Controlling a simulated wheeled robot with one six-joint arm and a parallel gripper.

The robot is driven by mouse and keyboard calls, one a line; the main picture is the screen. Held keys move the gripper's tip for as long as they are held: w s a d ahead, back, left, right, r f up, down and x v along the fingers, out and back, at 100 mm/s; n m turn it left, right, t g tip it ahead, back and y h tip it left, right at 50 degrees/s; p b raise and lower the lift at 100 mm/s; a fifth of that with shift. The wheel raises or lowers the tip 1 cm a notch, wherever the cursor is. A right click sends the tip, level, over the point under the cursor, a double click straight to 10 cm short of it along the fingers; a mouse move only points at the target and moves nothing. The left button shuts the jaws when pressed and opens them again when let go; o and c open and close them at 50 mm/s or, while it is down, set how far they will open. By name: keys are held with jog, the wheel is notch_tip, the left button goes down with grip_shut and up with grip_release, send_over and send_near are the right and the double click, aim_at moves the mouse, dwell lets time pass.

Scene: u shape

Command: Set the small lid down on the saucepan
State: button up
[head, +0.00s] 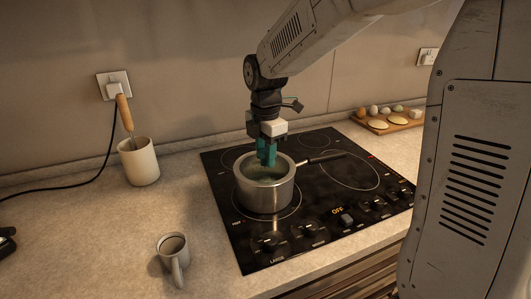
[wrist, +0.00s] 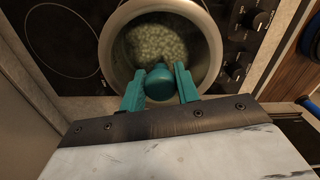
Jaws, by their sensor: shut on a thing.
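The saucepan (head: 264,195) is a steel pot with a dark handle, upright on the black cooktop. In the wrist view the saucepan (wrist: 108,48) is seen from above, with pale green, lumpy contents inside. My gripper (head: 266,160) points down over the pan's opening, its teal fingertips close to rim height. In the wrist view it is shut on a rounded teal knob, which I take to be that of the small lid (wrist: 159,84). The lid's disc is not clearly visible. I cannot tell whether the lid touches the pan.
The cooktop (head: 234,237) has knobs along its front right side. A cream crock (head: 139,163) with a wooden-handled utensil stands at left, a mug (head: 173,252) at front. A wooden board (head: 394,126) with eggs lies at the back right.

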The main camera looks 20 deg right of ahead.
jog(key=shift+f, duration=0.2)
jog(key=o, duration=1.7)
jog(key=shift+r, duration=0.1)
jog(key=shift+r, duration=3.9)
